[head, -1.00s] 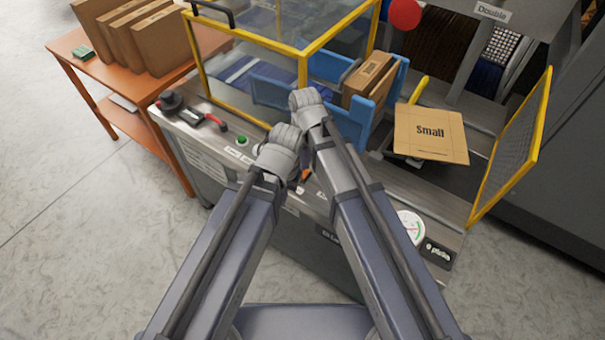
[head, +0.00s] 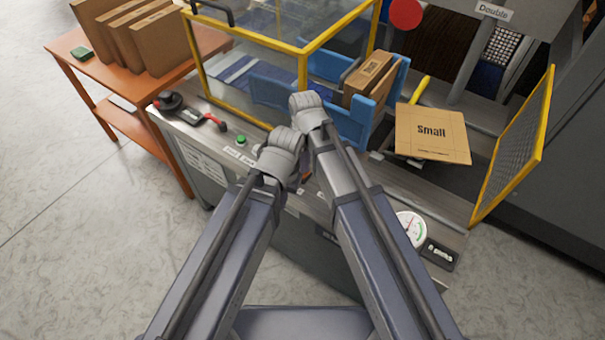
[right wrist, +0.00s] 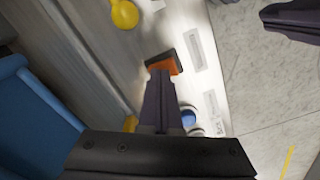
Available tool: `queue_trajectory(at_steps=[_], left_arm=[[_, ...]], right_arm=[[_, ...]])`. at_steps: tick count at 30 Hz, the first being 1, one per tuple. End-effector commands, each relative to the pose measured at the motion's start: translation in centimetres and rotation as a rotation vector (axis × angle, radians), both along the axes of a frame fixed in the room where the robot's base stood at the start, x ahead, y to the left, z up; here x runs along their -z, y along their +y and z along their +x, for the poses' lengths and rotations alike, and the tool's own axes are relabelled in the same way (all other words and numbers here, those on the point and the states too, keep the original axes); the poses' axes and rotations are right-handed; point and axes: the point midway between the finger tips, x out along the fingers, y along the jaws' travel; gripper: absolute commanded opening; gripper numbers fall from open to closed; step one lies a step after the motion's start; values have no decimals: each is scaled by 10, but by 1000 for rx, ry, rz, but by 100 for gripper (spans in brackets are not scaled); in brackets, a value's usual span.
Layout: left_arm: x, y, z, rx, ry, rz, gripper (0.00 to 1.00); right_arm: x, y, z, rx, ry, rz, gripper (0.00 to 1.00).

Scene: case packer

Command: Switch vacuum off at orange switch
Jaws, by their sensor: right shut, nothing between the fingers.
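The orange switch (right wrist: 165,66) sits in a dark frame on the light panel strip in the right wrist view. My right gripper (right wrist: 161,76) is shut and empty, its fingertips over the near part of the switch. I cannot tell whether they press it. In the head view my right arm's wrist (head: 308,108) hides the switch area. My left wrist (head: 278,152) is just left of it, over the machine's front panel; its fingers are hidden. A round gauge (head: 410,226) is on the panel at the right, its reading too small to tell.
A blue round button (right wrist: 188,118) and a yellow knob (right wrist: 124,13) are near the switch. A green button (head: 241,140) is further left. An orange table (head: 65,45) is at left.

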Motion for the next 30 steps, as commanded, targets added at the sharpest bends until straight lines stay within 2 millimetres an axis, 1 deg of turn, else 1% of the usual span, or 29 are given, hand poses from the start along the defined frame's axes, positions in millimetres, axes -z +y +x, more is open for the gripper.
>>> queue_trajectory(at_steps=[5, 30], left_arm=[[-8, 0, 0, 0, 0, 0, 0], [-71, 0, 0, -1, 0, 0, 0]], right_arm=[[-8, 0, 0, 0, 0, 0, 0], [-71, 0, 0, 0, 0, 0, 0]])
